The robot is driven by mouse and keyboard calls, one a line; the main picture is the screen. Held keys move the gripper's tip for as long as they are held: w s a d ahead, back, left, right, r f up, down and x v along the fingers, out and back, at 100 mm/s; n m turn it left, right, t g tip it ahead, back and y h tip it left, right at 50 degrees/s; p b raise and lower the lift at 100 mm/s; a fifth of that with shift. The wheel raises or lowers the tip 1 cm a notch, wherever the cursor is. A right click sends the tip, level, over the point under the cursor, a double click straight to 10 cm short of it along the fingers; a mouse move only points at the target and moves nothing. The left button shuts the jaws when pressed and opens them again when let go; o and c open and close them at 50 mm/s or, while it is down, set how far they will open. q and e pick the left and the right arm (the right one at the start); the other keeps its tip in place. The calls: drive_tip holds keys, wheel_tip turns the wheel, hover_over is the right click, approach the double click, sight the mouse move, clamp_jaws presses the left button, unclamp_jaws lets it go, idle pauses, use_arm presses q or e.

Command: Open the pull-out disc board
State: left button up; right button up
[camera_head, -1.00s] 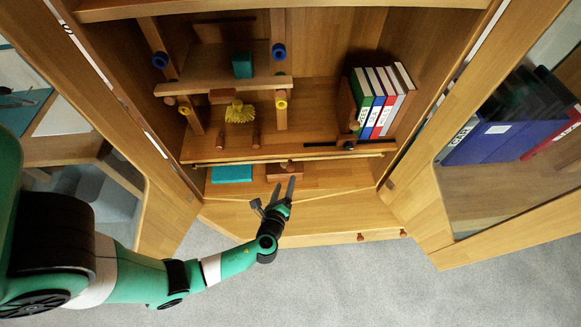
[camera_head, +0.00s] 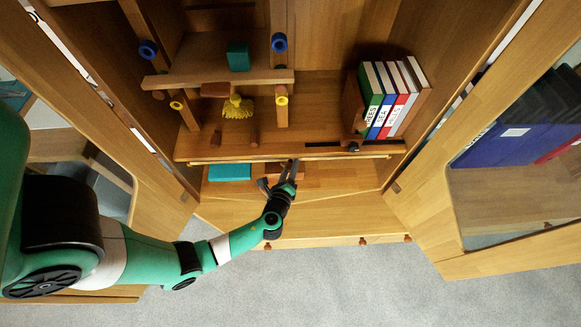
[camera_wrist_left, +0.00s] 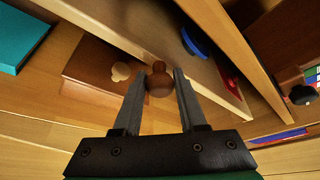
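The pull-out disc board (camera_head: 225,159) is a long thin wooden board below the lower shelf of the cabinet, and it looks pushed in. In the left wrist view the board (camera_wrist_left: 225,92) runs diagonally, with a round brown knob (camera_wrist_left: 159,80) on its front. A blue disc (camera_wrist_left: 193,42) and a red disc (camera_wrist_left: 231,82) show behind its edge. My left gripper (camera_head: 288,168) is at the board's front. In the wrist view its open fingers (camera_wrist_left: 157,78) straddle the knob, with small apparent gaps; contact is unclear. My right gripper is in neither view.
Below the board lie a teal block (camera_head: 230,172) and a brown box (camera_wrist_left: 92,72) with a pale knob. Open cabinet doors flank both sides. A drawer (camera_head: 335,241) is at the bottom.

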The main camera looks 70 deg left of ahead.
use_arm(q)
clamp_jaws()
idle(1.0)
